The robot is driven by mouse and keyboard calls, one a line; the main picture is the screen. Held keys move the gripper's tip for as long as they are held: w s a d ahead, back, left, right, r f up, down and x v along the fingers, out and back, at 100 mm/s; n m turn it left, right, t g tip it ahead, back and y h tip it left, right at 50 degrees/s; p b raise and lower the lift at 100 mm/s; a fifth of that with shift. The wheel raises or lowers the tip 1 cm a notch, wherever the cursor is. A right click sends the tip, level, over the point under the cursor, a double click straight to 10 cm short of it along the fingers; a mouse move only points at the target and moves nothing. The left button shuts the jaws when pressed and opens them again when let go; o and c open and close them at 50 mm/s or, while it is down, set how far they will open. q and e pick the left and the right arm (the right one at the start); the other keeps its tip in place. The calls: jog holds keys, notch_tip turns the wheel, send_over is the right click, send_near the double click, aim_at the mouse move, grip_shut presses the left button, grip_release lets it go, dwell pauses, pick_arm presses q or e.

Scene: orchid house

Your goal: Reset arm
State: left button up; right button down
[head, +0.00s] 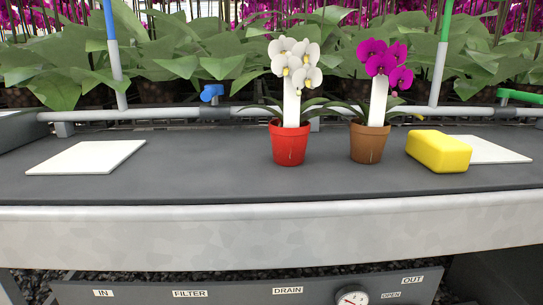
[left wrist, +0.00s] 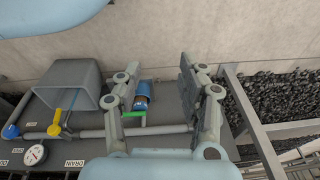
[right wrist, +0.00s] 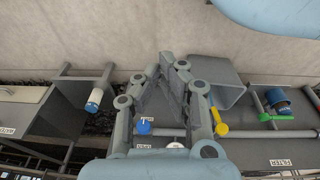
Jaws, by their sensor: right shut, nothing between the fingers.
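My left gripper (left wrist: 158,66) shows in the left wrist view with its two fingers wide apart and nothing between them. My right gripper (right wrist: 160,66) shows in the right wrist view with its fingertips together and nothing held. Neither gripper nor arm shows in the head view. Both wrist views look down past the grippers at pipes and panels near the floor, away from the bench top.
The dark bench (head: 205,178) holds a red pot (head: 289,144) with a white orchid, a brown pot (head: 367,144) with a magenta orchid, a yellow block (head: 438,151) and white mats at left (head: 88,157) and right (head: 495,150). A grey bin (left wrist: 68,84) stands below.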

pick_arm(q)
jog(key=s+a+f+p, duration=0.1)
jog(key=s+f+p, duration=0.2)
jog(key=s+p, duration=0.5)
jog(key=s+a+f+g+p, duration=0.1)
jog(key=s+a+f+p, duration=0.1)
jog(key=s+p, duration=0.6)
jog(key=s+f, duration=0.1)
jog(key=s, duration=0.3)
jog(key=shift+g+y+p, duration=0.3)
jog(key=shift+p, duration=0.1)
pick_arm(e)
jog(key=s+d+f, duration=0.1)
jog(key=s+f, duration=0.2)
jog(key=s, duration=0.7)
jog(key=s+d+f+g, duration=0.1)
jog(key=s+d+f, duration=0.1)
jog(key=s, duration=0.8)
jog(key=shift+f+g+h, duration=0.3)
jog(key=shift+f, duration=0.25)
